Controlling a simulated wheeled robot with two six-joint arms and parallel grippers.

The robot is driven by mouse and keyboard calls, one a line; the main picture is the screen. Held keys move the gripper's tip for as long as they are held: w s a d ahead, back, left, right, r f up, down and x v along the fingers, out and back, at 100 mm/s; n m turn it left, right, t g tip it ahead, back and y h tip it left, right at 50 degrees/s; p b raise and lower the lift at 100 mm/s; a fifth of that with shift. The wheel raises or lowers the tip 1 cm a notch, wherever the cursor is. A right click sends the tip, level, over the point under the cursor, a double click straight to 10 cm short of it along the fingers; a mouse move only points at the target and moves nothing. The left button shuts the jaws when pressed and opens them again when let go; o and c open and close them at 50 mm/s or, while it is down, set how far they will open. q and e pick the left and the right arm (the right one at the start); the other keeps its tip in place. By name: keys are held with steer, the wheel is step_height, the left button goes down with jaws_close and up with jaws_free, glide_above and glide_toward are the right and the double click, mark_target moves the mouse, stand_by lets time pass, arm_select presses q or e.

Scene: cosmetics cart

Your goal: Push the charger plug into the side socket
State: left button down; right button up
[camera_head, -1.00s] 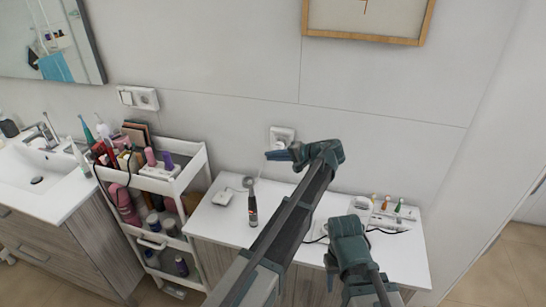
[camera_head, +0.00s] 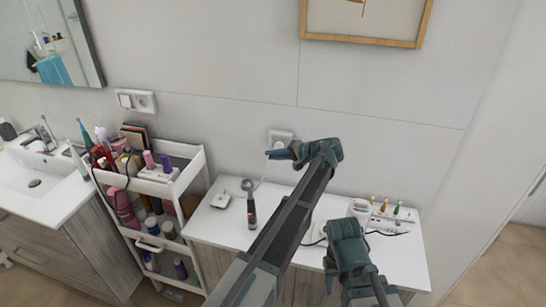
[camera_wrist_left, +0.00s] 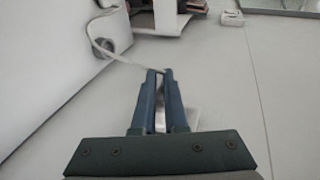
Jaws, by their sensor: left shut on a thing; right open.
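The side socket (camera_head: 281,135) is a white plate on the wall above the white tabletop. My left gripper (camera_head: 268,154) is just in front of its lower part, pointing left, with its fingers shut. In the left wrist view the closed fingertips (camera_wrist_left: 159,74) meet the end of a white cable (camera_wrist_left: 125,60). The plug itself is hidden or too small to make out. A pale plate (camera_wrist_left: 186,113), which looks like the socket, shows partly behind the fingers. I cannot tell whether the plug touches it. My right gripper (camera_head: 330,268) is open and low at the table's front edge.
On the tabletop (camera_head: 218,226) are a white square pad (camera_head: 221,200), a ring-headed device (camera_head: 250,205) and a white holder with several coloured tips (camera_head: 388,215). A crowded cosmetics cart (camera_head: 196,165) stands left. Another wall socket (camera_head: 143,102) is above it.

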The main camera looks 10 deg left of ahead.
arm_select(q)
steer(key=shift+w, duration=0.65)
steer(key=c, duration=0.9)
jaws_free()
steer(key=shift+s, duration=0.1)
